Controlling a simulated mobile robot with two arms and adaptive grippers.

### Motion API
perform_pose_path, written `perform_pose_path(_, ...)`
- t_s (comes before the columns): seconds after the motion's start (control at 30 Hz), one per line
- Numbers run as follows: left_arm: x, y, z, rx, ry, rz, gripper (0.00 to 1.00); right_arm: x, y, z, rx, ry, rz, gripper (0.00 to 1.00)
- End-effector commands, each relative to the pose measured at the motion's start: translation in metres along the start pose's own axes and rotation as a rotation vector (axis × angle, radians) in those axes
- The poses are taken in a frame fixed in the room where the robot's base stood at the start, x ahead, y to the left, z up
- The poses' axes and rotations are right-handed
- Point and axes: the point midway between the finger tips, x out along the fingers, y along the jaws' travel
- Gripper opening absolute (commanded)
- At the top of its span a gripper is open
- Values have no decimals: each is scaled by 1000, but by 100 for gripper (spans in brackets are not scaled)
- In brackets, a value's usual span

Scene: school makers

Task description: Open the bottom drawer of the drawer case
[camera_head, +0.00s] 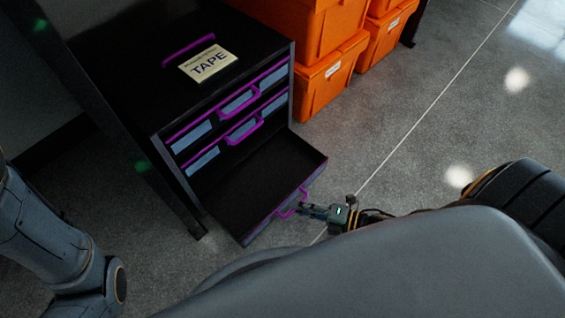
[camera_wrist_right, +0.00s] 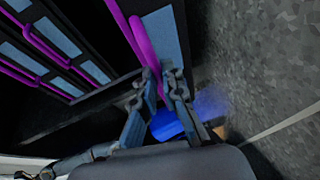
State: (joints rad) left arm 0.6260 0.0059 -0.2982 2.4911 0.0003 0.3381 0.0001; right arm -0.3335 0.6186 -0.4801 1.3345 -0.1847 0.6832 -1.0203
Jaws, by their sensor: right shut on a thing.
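The black drawer case (camera_head: 222,68) stands on the floor with a TAPE label on its top and purple handles. Its bottom drawer (camera_head: 262,163) is pulled far out and looks empty inside. The two upper drawers (camera_head: 228,105) are shut. My right gripper (camera_head: 305,210) is at the purple handle (camera_head: 290,203) on the bottom drawer's front. In the right wrist view, its fingers (camera_wrist_right: 161,88) are closed on that purple handle (camera_wrist_right: 143,45). Of my left arm, only links show at the left; its gripper is out of view.
Orange bins (camera_head: 325,80) are stacked behind and to the right of the case. A dark table leg (camera_head: 160,175) stands at the case's left. The grey floor (camera_head: 420,125) to the right is clear.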

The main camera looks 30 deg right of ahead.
Motion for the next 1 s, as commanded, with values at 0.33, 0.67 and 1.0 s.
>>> perform_pose_path(0.33,-6,-3,10,-6,-33,-13,40,-38,-9,-16,0,-1,-1,0)
perform_pose_path(0.67,-7,-3,10,-6,-32,-13,40,-40,-10,-16,-1,-1,0,0)
perform_pose_path(1.0,-7,-3,10,-7,-33,-13,40,-40,-10,-16,-1,0,0,33)
